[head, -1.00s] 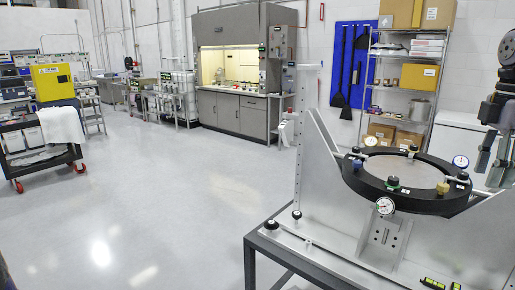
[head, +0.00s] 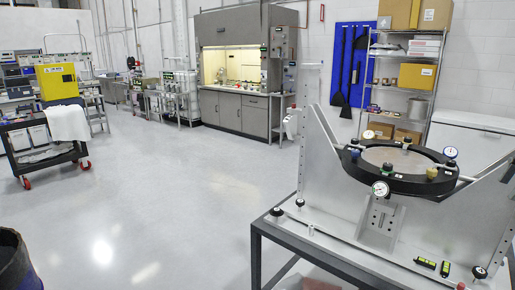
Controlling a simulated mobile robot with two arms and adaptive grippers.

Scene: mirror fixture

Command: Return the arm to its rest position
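Neither of my grippers shows in the head view. The mirror fixture (head: 384,222) stands on a dark-framed table (head: 345,262) at the right. Its black ring (head: 408,188) holds a round, dull disc (head: 400,160) and lies tilted between two grey side plates. Several dial gauges sit around the ring, one at the front (head: 380,188) and one at the right rear (head: 451,152). No arm or gripper covers the fixture.
Two yellow-green levels (head: 425,262) lie on the fixture's base plate. A dark cart (head: 45,160) stands at the left, a shelf rack (head: 405,90) behind the fixture. A dark rounded shape (head: 14,262) enters at the lower left; I cannot tell what it is. The middle floor is clear.

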